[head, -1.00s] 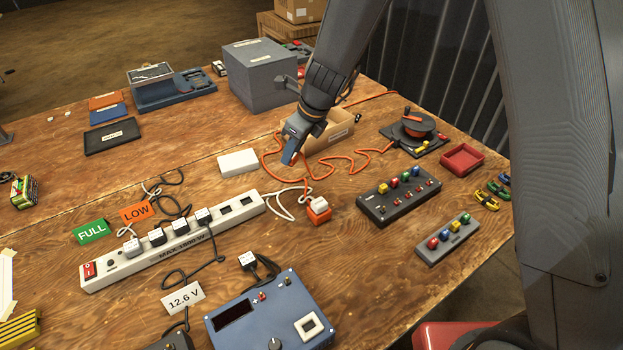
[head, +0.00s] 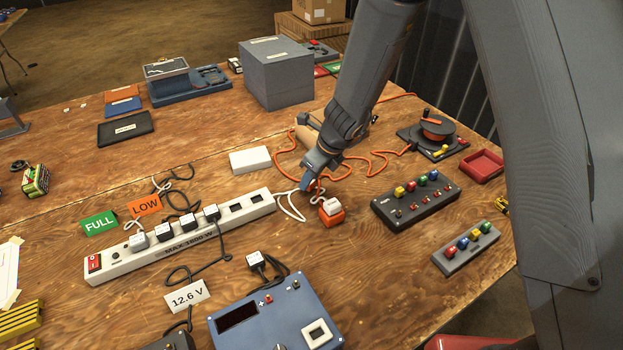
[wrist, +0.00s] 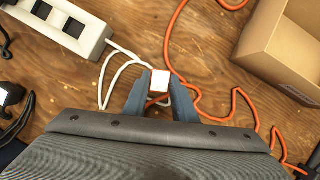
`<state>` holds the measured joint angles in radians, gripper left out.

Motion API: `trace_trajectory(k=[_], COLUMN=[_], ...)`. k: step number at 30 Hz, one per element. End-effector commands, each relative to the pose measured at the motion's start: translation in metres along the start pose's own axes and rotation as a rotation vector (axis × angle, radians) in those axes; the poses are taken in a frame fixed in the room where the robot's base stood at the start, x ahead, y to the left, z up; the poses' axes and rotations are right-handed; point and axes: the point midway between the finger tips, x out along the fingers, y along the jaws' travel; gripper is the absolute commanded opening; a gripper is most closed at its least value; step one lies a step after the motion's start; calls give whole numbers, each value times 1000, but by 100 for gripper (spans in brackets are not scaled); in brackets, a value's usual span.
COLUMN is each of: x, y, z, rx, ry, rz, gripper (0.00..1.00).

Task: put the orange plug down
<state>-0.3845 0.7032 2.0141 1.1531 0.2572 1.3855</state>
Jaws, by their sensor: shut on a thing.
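My gripper (head: 305,186) is shut on the orange plug (wrist: 160,82), whose white top face with a reddish edge shows between the fingers in the wrist view. In the head view the fingers hide the plug. An orange cord (wrist: 171,45) loops over the table around my gripper. The fingers are near the right end of the white power strip (head: 180,238) and behind the orange block with a white plug (head: 331,214). I cannot tell whether the held plug touches the table.
White cables (wrist: 112,72) lie beside the fingers. An open cardboard box (wrist: 283,48) is close by. A cable reel (head: 436,135), a black button panel (head: 415,202) and a white block (head: 250,160) stand around. Bare wood lies in front of the orange block.

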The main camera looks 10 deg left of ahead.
Motion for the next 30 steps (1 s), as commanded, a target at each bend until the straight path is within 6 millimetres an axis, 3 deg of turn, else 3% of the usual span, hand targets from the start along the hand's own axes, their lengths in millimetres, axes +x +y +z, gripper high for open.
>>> trace_trajectory(k=[7,8,11,23,30], x=[3,3,2,-2,-45], y=[0,0,0,1,0], z=[-1,-1,-1,1,2], rx=[-1,-1,-1,-1,-2], ry=[0,0,0,0,-3], rz=[0,0,1,1,-2], gripper=[1,28,43,43,43])
